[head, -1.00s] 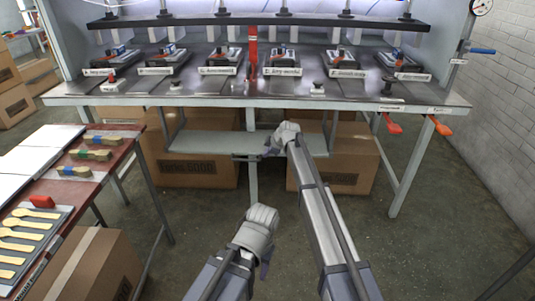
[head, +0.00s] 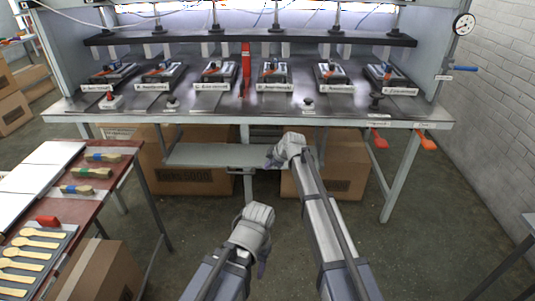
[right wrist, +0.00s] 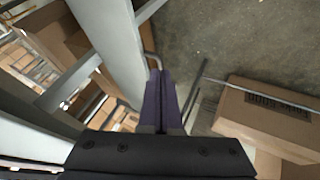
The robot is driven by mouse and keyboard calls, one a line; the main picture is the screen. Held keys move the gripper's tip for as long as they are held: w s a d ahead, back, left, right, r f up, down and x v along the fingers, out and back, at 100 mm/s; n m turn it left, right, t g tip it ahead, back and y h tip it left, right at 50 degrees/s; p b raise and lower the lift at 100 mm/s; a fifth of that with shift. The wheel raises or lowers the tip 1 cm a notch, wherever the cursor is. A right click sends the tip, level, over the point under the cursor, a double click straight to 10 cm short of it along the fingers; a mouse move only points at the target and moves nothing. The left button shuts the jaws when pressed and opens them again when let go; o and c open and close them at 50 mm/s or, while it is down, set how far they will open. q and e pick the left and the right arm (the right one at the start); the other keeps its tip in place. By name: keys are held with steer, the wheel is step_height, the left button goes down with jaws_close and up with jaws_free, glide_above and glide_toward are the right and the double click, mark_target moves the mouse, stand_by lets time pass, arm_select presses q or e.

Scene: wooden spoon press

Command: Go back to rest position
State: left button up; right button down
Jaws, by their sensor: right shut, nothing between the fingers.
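My right arm reaches forward in the head view. Its gripper (head: 271,163) is in front of the bench's lower shelf, below the bench top. In the right wrist view the two dark purple fingers (right wrist: 165,98) lie together with nothing between them. My left gripper (head: 263,266) hangs low near the bottom middle of the head view, pointing down over the floor. Its wrist hides most of it, so its opening does not show.
The press bench (head: 345,117) spans the back, with several spoon stations and a lower shelf (head: 210,155). A red side table (head: 112,172) with brushes and a tray of wooden spoons (head: 66,240) stands left. Cardboard boxes (head: 182,178) sit beneath the bench. Floor (head: 400,255) at right is open.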

steer(key=s+d+r+m+g+h+p, duration=0.2)
steer(key=s+r+p, duration=0.4)
steer(key=s, duration=0.7)
steer(key=s+d+r+m+g+h+p, duration=0.2)
steer(key=s+r+m+p, duration=0.3)
steer(key=s, duration=0.9)
steer(key=s+d+r+m+g+h+p, duration=0.2)
steer(key=s+d+r+m+p, duration=0.2)
steer(key=s+p, duration=0.7)
step_height(320, 180, up, 3)
steer(key=s+m, duration=0.1)
steer(key=s, duration=0.1)
steer(key=shift+s+d+f+m, duration=0.2)
steer(key=shift+s+d+m, duration=0.1)
steer(key=shift+m, duration=0.1)
